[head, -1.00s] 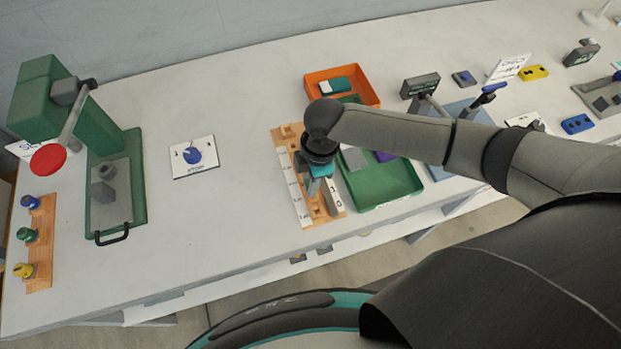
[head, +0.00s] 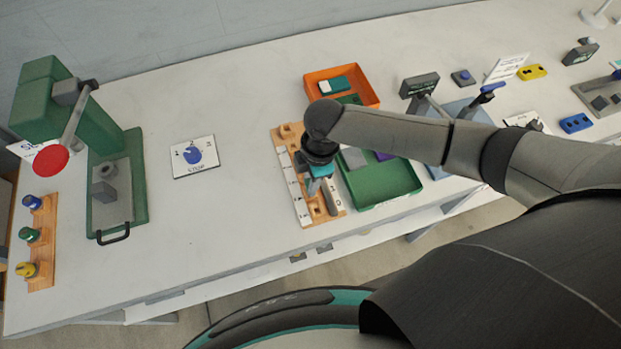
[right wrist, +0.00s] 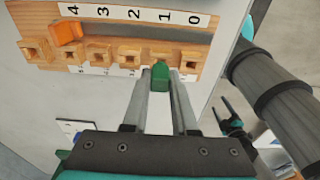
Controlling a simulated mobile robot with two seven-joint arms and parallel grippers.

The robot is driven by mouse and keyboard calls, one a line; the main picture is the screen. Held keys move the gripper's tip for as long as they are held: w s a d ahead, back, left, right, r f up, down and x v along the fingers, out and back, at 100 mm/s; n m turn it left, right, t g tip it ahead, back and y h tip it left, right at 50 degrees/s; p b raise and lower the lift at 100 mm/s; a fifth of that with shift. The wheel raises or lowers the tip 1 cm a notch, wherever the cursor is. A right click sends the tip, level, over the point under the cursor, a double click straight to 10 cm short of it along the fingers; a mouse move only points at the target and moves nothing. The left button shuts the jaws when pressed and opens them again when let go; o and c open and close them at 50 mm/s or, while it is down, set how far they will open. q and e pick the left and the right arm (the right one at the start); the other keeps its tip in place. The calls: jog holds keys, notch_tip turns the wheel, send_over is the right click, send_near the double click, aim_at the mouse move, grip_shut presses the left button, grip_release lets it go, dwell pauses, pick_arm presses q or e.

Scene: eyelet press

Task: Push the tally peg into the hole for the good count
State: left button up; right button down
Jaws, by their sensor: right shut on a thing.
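The wooden tally board (head: 288,148) lies on the table with a row of square holes. In the right wrist view the board (right wrist: 113,52) has a strip numbered 4 to 0 from left to right. My right gripper (right wrist: 162,76) is shut on a green tally peg (right wrist: 160,77), directly at the hole in line with the 1. I cannot tell whether the peg's end is inside that hole. In the head view my right gripper (head: 323,198) is over the board and hides the green peg.
A green tray (head: 385,191) stands right beside the board, with an orange bin (head: 370,90) behind it. A dial card (head: 193,158) and a green press (head: 136,165) are to the left. The table between card and board is clear.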

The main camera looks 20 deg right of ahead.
jog(key=shift+p, duration=0.35)
jog(key=shift+f+b, duration=0.6)
jog(key=shift+f, duration=0.25)
dwell(0.3)
jog(key=c, duration=0.6)
grip_release()
jog(key=shift+r+p, duration=2.55)
jog(key=shift+p, duration=0.25)
